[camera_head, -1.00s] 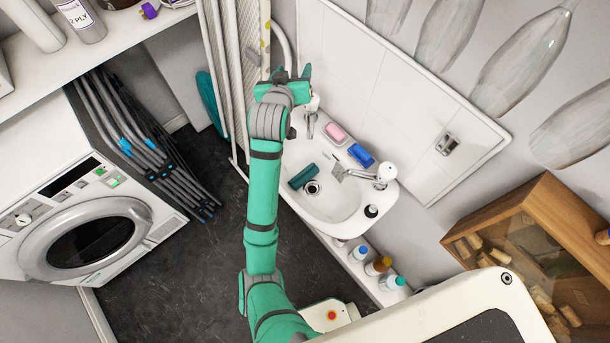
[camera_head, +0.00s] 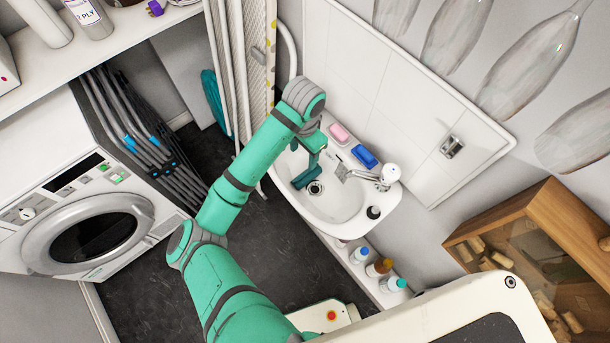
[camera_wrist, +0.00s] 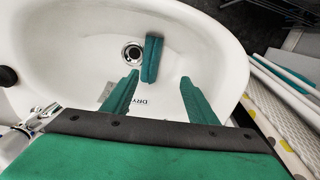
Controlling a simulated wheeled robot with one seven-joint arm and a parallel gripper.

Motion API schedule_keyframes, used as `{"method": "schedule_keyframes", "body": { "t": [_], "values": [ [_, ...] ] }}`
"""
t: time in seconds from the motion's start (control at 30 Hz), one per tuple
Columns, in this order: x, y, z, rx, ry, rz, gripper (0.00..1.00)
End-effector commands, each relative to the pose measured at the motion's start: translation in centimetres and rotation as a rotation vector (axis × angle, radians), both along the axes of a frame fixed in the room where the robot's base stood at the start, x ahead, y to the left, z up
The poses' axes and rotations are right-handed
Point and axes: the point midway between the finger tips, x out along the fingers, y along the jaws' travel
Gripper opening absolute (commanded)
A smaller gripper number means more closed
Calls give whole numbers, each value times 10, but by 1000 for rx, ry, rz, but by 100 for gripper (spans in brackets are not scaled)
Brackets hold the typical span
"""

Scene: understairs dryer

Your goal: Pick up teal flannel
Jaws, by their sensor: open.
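The teal flannel (camera_head: 301,181) lies folded into a narrow strip in the white sink (camera_head: 335,208), beside the drain. In the wrist view the flannel (camera_wrist: 152,58) is just beyond my fingertips, with the drain to its left. My gripper (camera_wrist: 160,77) is open and empty, its two teal fingers apart and pointing toward the flannel. In the head view my gripper (camera_head: 316,156) is over the sink, partly hidden by my arm, and overlaps the flannel's upper end. I cannot tell whether it touches the flannel.
A tap (camera_head: 386,176) stands at the sink's right side. A pink soap (camera_head: 339,133) and a blue sponge (camera_head: 365,156) lie on its back rim. An ironing board (camera_head: 257,60) leans to the left. Several bottles (camera_head: 378,267) stand on the shelf below.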

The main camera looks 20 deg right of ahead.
Motion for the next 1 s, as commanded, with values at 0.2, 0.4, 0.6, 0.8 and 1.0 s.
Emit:
{"method": "schedule_keyframes", "body": {
  "t": [0.2, 0.4, 0.6, 0.8, 1.0],
  "values": [
    [-16, -8, -25, 2, 39, -48, 53],
    [-15, -8, -52, 2, 36, -48, 53],
    [-15, -8, -64, 1, 36, -48, 53],
    [-18, -7, -90, 2, 36, -46, 53],
    [-18, -7, -110, -1, 35, -46, 53]
  ]
}}
